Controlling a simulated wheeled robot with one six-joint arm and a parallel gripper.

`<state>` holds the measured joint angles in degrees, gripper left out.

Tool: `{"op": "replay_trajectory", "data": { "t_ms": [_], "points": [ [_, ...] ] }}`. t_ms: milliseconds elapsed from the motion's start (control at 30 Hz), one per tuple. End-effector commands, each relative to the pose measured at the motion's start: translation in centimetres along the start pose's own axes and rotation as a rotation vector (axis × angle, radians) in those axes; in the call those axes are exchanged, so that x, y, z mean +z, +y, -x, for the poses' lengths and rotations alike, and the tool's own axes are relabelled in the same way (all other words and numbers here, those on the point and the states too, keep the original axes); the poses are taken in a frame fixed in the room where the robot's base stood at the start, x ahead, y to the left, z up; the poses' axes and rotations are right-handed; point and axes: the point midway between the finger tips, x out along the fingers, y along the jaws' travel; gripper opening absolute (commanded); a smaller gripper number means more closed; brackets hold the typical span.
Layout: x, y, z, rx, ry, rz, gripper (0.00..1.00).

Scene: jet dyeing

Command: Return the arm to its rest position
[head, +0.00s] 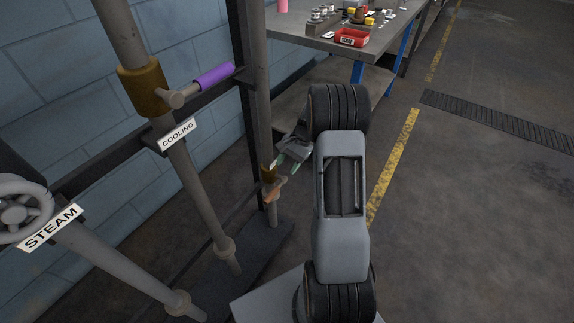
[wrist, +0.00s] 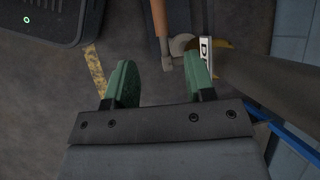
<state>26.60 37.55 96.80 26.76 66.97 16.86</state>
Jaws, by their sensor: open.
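My gripper (head: 287,163) is at the end of my extended arm, low near the pipe rack in the head view. In the wrist view its two green fingers (wrist: 160,75) stand wide apart with nothing gripped between them. A low valve with an orange-brown handle (head: 273,192) is just beside the fingertips. In the wrist view this handle (wrist: 160,22) lies ahead of the gap, its valve end close to the right finger; I cannot tell whether they touch.
The pipes carry a COOLING sign (head: 177,135) with a purple-handled valve (head: 213,77), and a STEAM sign (head: 50,228) beside a handwheel (head: 22,212). A workbench (head: 310,38) with a red bin (head: 352,37) stands behind my arm. Floor at right is clear, with a drain grate (head: 500,120).

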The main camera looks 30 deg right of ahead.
Motion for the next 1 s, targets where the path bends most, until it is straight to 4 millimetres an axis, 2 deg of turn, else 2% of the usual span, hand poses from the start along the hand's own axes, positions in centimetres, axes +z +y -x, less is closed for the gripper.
{"op": "replay_trajectory", "data": {
  "t_ms": [433, 500, 533, 667, 767, 1000],
  "points": [
    [-0.3, 0.1, -0.1, 0.005, 0.019, 0.04, 0.5],
    [0.0, 1.9, -1.5, 0.056, 0.016, 0.077, 0.5],
    [0.6, 2.6, -1.4, 0.077, 0.025, 0.102, 0.5],
    [5.6, 3.2, 2.4, 0.157, 0.096, 0.253, 0.5],
    [10.2, 3.1, 5.9, 0.212, 0.159, 0.381, 0.5],
    [22.7, 2.9, 15.4, 0.316, 0.349, 0.719, 0.5]
  ]
}}
